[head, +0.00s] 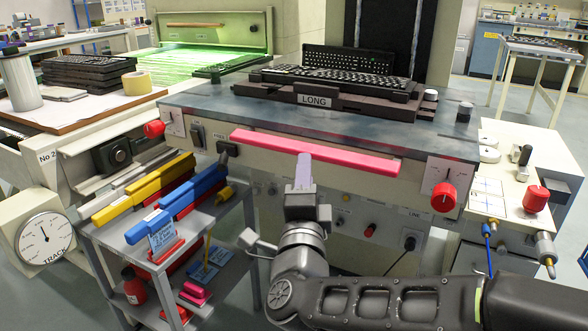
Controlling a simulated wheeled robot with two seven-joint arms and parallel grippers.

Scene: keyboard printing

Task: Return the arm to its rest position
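My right arm reaches in from the lower right. Its gripper (303,172) points up the picture, in front of the grey machine (190,98) with the keyboard on top. Its fingertips show just below the long pink-red bar (315,152) on the machine's front edge. The fingers appear as one narrow grey piece, so the gap between them is hidden. I cannot tell whether they touch the bar, and I see nothing clearly held. My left arm and gripper are not in view.
A black keyboard (335,80) sits above the "LONG" label. Red knobs (444,197) stick out at the machine's front. A shelf cart (225,210) with yellow (140,190) and blue (175,205) bars stands left of my gripper. A white side table (510,190) stands at right.

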